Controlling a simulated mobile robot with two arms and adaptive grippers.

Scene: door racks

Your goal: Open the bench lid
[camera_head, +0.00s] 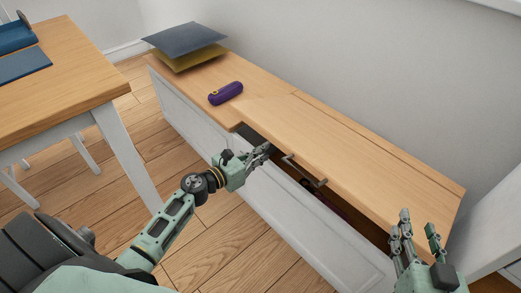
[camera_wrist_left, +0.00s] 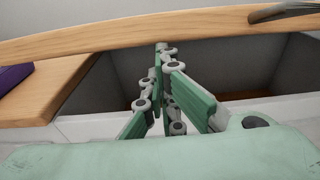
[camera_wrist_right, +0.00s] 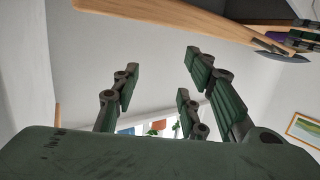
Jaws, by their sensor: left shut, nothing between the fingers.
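The wooden bench lid (camera_head: 345,165) is tilted slightly up, with a dark gap along its front edge. A dark metal handle (camera_head: 304,171) sits near that edge and also shows in the left wrist view (camera_wrist_left: 285,9). My left gripper (camera_head: 264,150) is shut and empty at the gap, left of the handle. In the left wrist view its fingertips (camera_wrist_left: 165,48) are just below the lid's edge, in front of the dark bench interior (camera_wrist_left: 235,65); contact is unclear. My right gripper (camera_head: 420,228) is open and empty near the lid's right front corner.
A purple case (camera_head: 225,93) and stacked blue and yellow flat pieces (camera_head: 186,40) lie on the fixed left part of the bench top. A wooden table (camera_head: 70,65) stands at left, a white surface (camera_head: 490,235) at right. A wall runs behind the bench.

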